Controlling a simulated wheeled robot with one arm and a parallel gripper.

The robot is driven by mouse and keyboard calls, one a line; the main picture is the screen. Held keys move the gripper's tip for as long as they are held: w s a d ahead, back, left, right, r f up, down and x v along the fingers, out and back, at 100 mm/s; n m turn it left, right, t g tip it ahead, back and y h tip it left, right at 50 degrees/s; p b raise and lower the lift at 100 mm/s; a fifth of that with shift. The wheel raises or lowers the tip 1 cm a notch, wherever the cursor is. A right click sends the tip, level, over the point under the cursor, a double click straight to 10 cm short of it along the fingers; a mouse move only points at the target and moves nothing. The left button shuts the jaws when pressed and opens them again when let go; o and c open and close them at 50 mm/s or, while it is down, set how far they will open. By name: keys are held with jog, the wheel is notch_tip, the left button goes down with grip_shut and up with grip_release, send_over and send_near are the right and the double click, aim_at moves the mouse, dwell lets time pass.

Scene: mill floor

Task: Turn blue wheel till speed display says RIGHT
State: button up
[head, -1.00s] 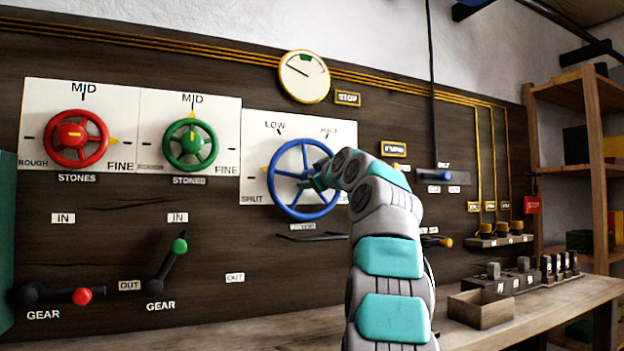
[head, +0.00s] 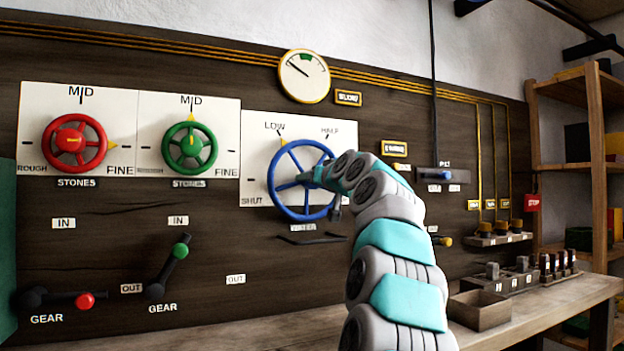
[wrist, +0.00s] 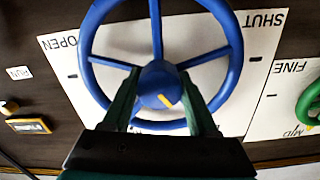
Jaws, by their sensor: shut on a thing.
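The blue wheel (head: 270,180) is on a white plate marked SHUT, LOW and HALF. A yellow pointer (head: 284,142) at its upper left is near LOW. My gripper (head: 312,176) is shut on the wheel's hub. In the wrist view, its two dark green fingers (wrist: 160,82) flank the blue hub (wrist: 156,78), which has a yellow stripe. The wheel rim (wrist: 236,50) is around them. The round dial (head: 304,92) above has its needle at upper left, short of the green band. The small sign (head: 348,98) beside it is too blurred to read surely; it does not look like RIGHT.
A red wheel (head: 48,146) and a green wheel (head: 167,146) are to the left. Two gear levers (head: 62,299) (head: 168,268) are below them. A bench (head: 545,302) with an open box (head: 480,314) and a shelf (head: 598,170) stand at right.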

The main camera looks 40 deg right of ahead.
jog(key=shift+m, duration=0.4)
jog(key=o, duration=1.4)
jog(key=shift+c, duration=0.2)
jog(key=shift+s, duration=0.15)
jog(key=b+v, duration=0.1)
jog(key=v, duration=0.6)
jog(key=shift+s+b, duration=0.25)
jog(key=shift+b, duration=0.1)
jog(key=shift+a, duration=0.1)
